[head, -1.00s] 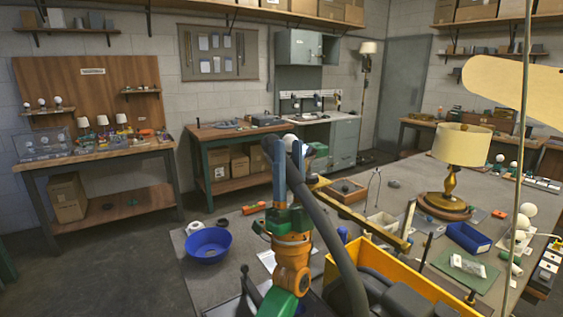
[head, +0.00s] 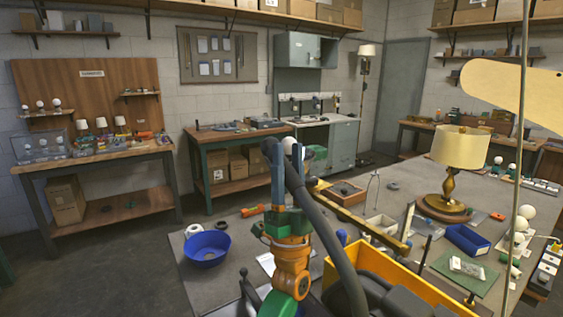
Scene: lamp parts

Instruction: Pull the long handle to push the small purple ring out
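My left gripper (head: 283,149) stands in the lower middle of the head view, with its blue fingers pointing up in the picture. The fingers look apart, and I see nothing held between them, though a dark hose crosses in front of part of them. I cannot make out the small purple ring anywhere. I cannot tell for sure which thing is the long handle. A long yellowish bar (head: 364,220) lies slanted on the near table, to the right of the gripper. My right gripper is not in view.
The grey near table (head: 220,275) carries a blue bowl (head: 206,247), a yellow bin (head: 407,276), a lamp with a cream shade (head: 461,147), a blue tray (head: 467,240) and a green mat (head: 484,281). A thin upright pole (head: 517,190) stands at the right.

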